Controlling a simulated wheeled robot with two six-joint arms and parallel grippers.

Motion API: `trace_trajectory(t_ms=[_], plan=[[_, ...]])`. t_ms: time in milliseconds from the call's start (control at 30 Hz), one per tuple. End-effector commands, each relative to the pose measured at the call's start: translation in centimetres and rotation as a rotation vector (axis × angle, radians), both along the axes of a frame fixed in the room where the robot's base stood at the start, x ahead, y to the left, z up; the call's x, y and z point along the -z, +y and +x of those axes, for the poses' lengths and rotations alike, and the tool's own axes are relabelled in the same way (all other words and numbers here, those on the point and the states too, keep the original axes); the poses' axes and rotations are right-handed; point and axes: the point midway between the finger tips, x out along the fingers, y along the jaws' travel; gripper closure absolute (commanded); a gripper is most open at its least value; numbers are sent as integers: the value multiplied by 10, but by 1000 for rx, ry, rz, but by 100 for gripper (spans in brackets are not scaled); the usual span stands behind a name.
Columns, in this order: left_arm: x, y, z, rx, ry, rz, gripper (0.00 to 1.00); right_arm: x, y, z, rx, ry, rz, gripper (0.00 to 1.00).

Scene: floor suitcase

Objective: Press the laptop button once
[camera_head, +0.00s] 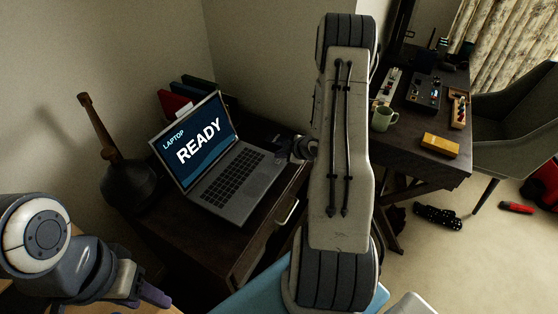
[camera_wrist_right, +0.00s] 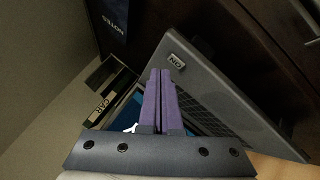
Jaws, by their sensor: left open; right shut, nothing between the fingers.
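The open grey laptop (camera_head: 235,184) stands on a dark wooden cabinet, its screen reading "LAPTOP READY". In the right wrist view the laptop's grey deck (camera_wrist_right: 222,93) shows at a slant, with a small labelled button (camera_wrist_right: 177,62) near its corner. My right gripper (camera_wrist_right: 160,72) is shut and empty; its purple fingertips appear just beside that button, and I cannot tell whether they touch the laptop. In the head view my right arm's large link hides most of the right gripper. My left gripper (camera_head: 150,294) is low at the left, away from the laptop, its fingers partly seen.
At right, a desk (camera_head: 408,148) holds a green mug (camera_head: 382,118), a yellow block (camera_head: 440,145) and devices. A chair (camera_head: 515,105) stands beside it.

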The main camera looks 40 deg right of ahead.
Motion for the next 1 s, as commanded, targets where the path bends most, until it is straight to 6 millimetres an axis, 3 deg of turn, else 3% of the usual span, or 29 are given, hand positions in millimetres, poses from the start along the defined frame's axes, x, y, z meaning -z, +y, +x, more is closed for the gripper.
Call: trace_trajectory(t_ms=[733,1000], plan=[[0,0,0,0,0,0,50,0,0,0,0,0,0,100],[8,0,0,0,0,0,50,9,0,-2,0,0,0,100]])
